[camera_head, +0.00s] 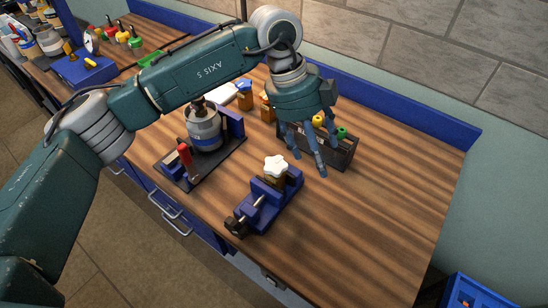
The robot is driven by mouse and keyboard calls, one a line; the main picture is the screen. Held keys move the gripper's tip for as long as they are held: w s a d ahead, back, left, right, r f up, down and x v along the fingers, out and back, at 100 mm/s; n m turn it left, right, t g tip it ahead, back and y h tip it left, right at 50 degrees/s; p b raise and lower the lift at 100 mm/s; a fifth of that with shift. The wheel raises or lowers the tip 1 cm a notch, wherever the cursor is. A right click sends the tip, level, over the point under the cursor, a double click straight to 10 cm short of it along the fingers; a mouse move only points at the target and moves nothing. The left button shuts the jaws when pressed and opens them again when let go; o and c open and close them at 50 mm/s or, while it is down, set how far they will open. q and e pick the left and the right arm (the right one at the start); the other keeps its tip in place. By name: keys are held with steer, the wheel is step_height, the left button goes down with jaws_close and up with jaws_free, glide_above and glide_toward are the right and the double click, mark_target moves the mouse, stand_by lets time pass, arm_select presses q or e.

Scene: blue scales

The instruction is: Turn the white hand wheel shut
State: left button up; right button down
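The white hand wheel (276,166), with a lobed, star-like rim, sits on top of a brass-coloured body held in a blue vise (262,203) on the wooden bench. My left gripper (310,160) hangs from the arm that comes in from the left. Its fingers point down, spread apart and empty, just right of and behind the hand wheel. They appear apart from the wheel, though their exact height over the bench is hard to tell. My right gripper is not in view.
A grey canister (204,128) and a red-handled tool (185,155) stand on a dark base left of the vise. A dark box (338,155) with coloured-handled items is behind my gripper. The bench top (380,210) is clear at right. A blue crate (475,293) is at lower right.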

mark_target(274, 163)
arm_select(q)
steer(key=w+a+r+n+t+y, duration=0.2)
steer(key=w+a+y, duration=0.25)
steer(key=a, duration=0.45)
steer(key=shift+g+h, duration=0.25)
steer(key=shift+g, duration=0.05)
step_height(274, 163, down, 9)
steer(key=p, duration=0.4)
steer(key=shift+f, duration=0.15)
steer(key=shift+f+p, duration=0.3)
steer(key=shift+f, duration=0.5)
steer(key=c, duration=1.1)
